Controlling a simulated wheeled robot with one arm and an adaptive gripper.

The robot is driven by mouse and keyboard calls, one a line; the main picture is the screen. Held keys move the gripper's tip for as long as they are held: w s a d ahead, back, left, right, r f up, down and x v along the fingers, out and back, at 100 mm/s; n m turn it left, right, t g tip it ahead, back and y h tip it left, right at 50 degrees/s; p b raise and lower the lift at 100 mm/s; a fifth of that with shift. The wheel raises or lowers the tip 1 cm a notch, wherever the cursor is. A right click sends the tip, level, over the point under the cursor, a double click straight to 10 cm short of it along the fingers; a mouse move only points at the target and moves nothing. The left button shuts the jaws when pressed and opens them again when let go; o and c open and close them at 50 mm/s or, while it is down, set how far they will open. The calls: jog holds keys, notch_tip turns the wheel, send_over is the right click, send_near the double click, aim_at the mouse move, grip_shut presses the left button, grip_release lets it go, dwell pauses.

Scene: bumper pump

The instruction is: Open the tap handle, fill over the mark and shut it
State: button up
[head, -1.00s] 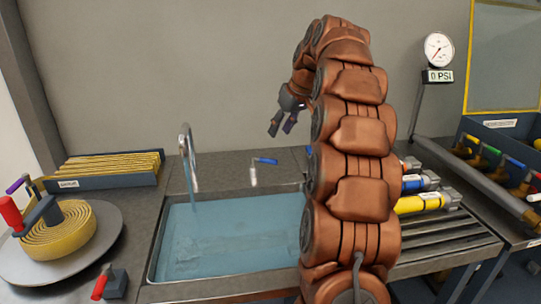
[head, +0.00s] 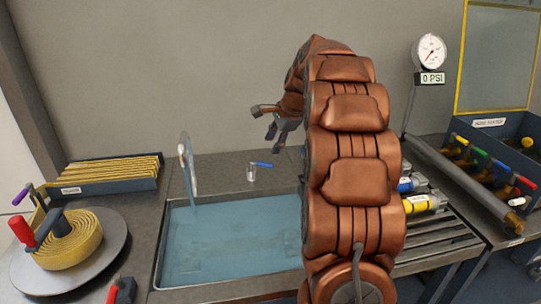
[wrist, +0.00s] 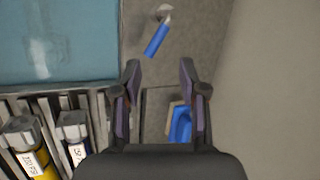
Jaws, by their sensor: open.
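The blue tap handle (head: 262,164) sits on a short silver stem behind the basin, its lever pointing right. In the wrist view the tap handle (wrist: 157,39) lies just ahead of the fingertips. My gripper (head: 266,122) is open and empty, raised above and behind the handle in the head view. My gripper in the wrist view (wrist: 159,72) shows both fingers apart with nothing between the tips. The curved metal spout (head: 186,155) stands left of the handle, with a pale blue stream below it. The basin (head: 160,260) holds blue water. I cannot make out a mark.
Yellow and blue cylinders (head: 425,203) lie on the slatted rack right of the basin. Another blue item (wrist: 180,125) is beside my right finger in the wrist view. A hose reel (head: 60,245) and yellow-filled tray (head: 110,190) stand left. A gauge (head: 429,52) reads 0 PSI.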

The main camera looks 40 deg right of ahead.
aim_at(267, 164)
jog(key=shift+w+f+m+p, duration=0.4)
jog(key=shift+f+m+p, duration=0.05)
jog(key=shift+f+m, duration=0.85)
jog(key=shift+w+f+m+p, duration=0.4)
jog(key=shift+f+m+p, duration=0.1)
jog(key=shift+f+m, duration=0.85)
jog(key=shift+w+f+m+p, duration=0.45)
jog(key=shift+f+m, duration=0.7)
jog(key=shift+f, duration=0.3)
jog(key=shift+c, duration=0.3)
grip_shut()
